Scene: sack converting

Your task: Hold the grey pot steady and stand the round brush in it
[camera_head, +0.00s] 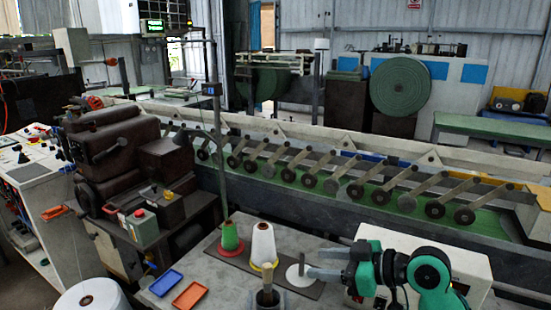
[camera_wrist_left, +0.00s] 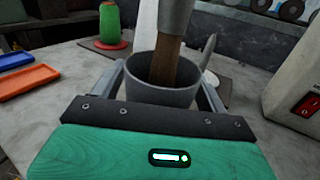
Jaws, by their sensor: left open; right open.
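The grey pot (camera_wrist_left: 163,96) stands on the grey table between the two fingers of my left gripper (camera_wrist_left: 160,80). That gripper is open, with a finger at each side of the pot; I cannot tell whether they touch it. The pot also shows at the bottom edge of the head view (camera_head: 267,298). The round brush (camera_wrist_left: 168,60) is in the pot, brown below and grey above, nearly upright; its lower end is hidden. It also shows in the head view (camera_head: 268,277). My right gripper (camera_head: 314,263) is open and empty, to the right of the brush and apart from it.
A green cone (camera_head: 230,236) and a white cone (camera_head: 263,245) stand behind the pot. A white disc with a peg (camera_head: 298,275) is by my right gripper. Blue (camera_head: 165,282) and orange (camera_head: 192,295) trays lie left. A white box with a red switch (camera_wrist_left: 296,90) stands right.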

